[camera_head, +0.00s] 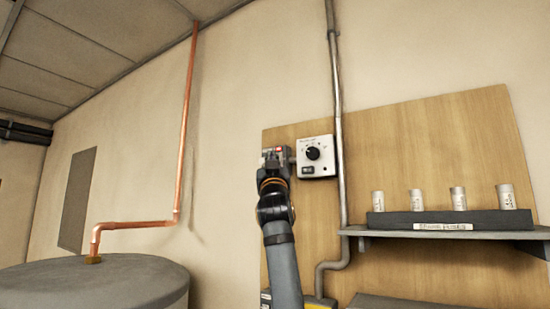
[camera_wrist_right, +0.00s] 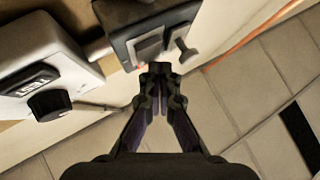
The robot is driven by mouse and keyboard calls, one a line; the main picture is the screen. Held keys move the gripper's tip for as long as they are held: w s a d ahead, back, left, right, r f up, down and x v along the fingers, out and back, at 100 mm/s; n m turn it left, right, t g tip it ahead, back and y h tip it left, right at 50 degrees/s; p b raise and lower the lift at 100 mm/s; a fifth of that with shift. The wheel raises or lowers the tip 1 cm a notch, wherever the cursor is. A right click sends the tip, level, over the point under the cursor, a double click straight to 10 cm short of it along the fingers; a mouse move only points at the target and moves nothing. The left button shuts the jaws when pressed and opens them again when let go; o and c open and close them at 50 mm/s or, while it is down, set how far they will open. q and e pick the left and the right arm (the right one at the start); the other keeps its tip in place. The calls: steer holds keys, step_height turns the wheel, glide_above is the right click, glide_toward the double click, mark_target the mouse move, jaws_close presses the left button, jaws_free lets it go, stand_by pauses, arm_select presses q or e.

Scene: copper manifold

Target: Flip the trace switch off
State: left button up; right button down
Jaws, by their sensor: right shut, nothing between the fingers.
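A small dark grey switch box (camera_head: 283,152) with a bit of red is on the wooden board, left of the white dial box, partly hidden by my gripper. In the right wrist view the switch box (camera_wrist_right: 125,24) shows a lighter plate and a small grey lever (camera_wrist_right: 184,50) sticking out. My right gripper (camera_head: 270,166) reaches up to it from below. In the wrist view its fingertips (camera_wrist_right: 159,68) are together and empty, just below the box and left of the lever. I cannot tell whether they touch it. My left gripper is not in view.
The white box (camera_head: 315,156) with a black knob (camera_wrist_right: 48,104) sits close beside the switch box. A metal conduit (camera_head: 337,100) runs down the board. A shelf (camera_head: 450,234) with several white cylinders is at right. A grey tank (camera_head: 90,283) with copper pipe stands at left.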

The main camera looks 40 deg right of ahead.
stand_by(0.4)
steer(key=shift+s+a+f+b, duration=0.1)
steer(key=shift+a+b, duration=0.1)
steer(key=shift+a, duration=0.15)
steer(key=shift+s+a+b, duration=0.1)
steer(key=shift+a+b, duration=0.05)
steer(key=shift+a, duration=0.2)
steer(key=a, duration=0.1)
steer(key=s+a+b, duration=0.1)
steer(key=a, duration=0.1)
steer(key=s+a+b, duration=0.1)
steer(key=shift+a+f, duration=0.25)
steer(key=shift+f, duration=0.05)
steer(key=shift+d, duration=0.1)
